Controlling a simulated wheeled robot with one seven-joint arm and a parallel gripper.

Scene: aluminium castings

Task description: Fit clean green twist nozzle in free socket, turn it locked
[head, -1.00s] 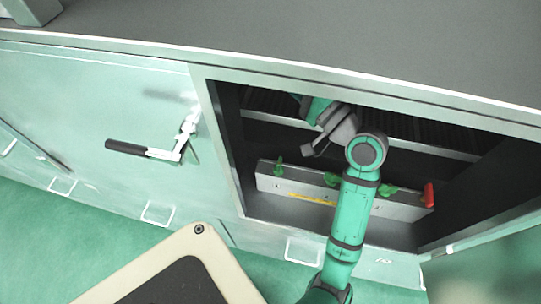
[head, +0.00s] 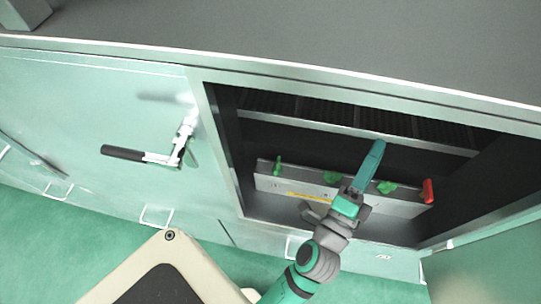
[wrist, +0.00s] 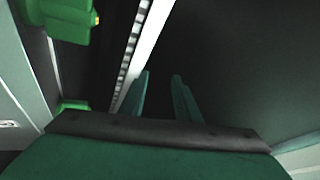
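A grey bar (head: 268,184) inside the open cabinet carries green nozzles: a left one (head: 278,166) standing upright, a middle one (head: 332,177) and a right one (head: 386,187). A red piece (head: 428,190) sits at the bar's right end. My gripper (head: 376,150) reaches over the bar between the middle and right nozzles. In the wrist view, its fingers (wrist: 160,85) stand apart with nothing visible between them. Green parts show at the upper left (wrist: 62,18) and lower left (wrist: 75,105) of that view. I cannot tell which nozzle is clean; a free socket is not discernible.
The cabinet opening has a metal frame (head: 225,150) around a dark interior with a ribbed shelf (head: 300,105) behind. An open-looking black handle (head: 122,151) is on the left panel. A beige-rimmed piece (head: 125,270) stands at the lower left.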

